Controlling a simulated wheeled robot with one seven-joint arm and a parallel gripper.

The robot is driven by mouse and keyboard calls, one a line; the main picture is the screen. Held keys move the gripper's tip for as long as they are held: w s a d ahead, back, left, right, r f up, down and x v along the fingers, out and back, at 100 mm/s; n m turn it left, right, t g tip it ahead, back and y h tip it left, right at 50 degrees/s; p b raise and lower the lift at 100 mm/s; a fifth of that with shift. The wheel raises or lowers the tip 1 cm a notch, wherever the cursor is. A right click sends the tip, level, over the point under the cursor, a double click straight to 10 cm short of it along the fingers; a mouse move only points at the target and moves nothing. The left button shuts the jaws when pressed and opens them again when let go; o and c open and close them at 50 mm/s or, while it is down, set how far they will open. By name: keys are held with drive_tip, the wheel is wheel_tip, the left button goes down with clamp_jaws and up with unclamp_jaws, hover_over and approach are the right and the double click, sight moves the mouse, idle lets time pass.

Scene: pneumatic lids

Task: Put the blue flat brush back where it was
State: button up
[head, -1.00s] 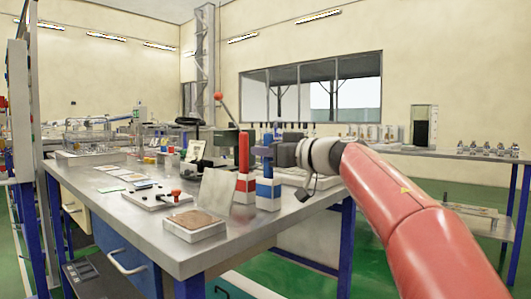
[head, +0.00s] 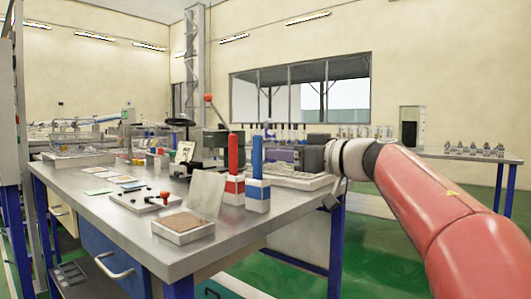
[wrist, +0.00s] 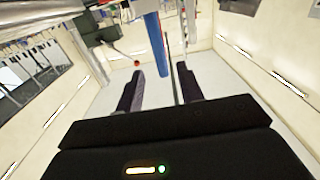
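The blue flat brush (head: 257,154) stands upright, its lower end in a white-and-blue block (head: 257,196) near the table's right edge. A red-handled one (head: 233,153) stands in a white-and-red block (head: 233,188) to its left. My gripper (head: 277,152) is level with the blue handle, just right of it, with its dark body farther right. In the wrist view, my gripper's two fingers (wrist: 158,84) are spread with a gap between them. The blue handle (wrist: 156,45) shows ahead of the gap and is not clamped. The brush's lower part is hidden in the block.
A white box with a brown top (head: 183,226) and raised lid (head: 207,193) stands at the table's front. A white board with knobs (head: 145,199) lies left of it. Green machinery (head: 215,143) stands behind. The metal tabletop (head: 95,205) has free room at front left.

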drive_tip(key=shift+v, duration=1.8)
drive_tip(key=s+d+r+m+t+h, duration=0.1)
drive_tip(key=s+d+m+t+h, duration=0.1)
drive_tip(key=d+m+t+h, duration=0.6)
drive_tip(key=s+d+f+m+g+h, duration=0.2)
drive_tip(key=s+d+f+m+h, duration=0.25)
drive_tip(key=f+h, duration=0.45)
drive_tip(key=s+a+f+n+g+y, duration=0.1)
drive_tip(key=s+f+g, duration=0.4)
drive_tip(key=s+f, duration=0.6)
drive_tip(key=s+a+f+n+g+y, duration=0.1)
drive_tip(key=s+a+f+g, duration=0.1)
drive_tip(key=s+f+g, duration=0.4)
drive_tip(key=s+f, duration=0.5)
drive_tip(key=f, duration=0.7)
drive_tip(key=shift+a+f+y, duration=0.2)
drive_tip(key=shift+f+y, duration=0.15)
drive_tip(key=shift+y, duration=0.05)
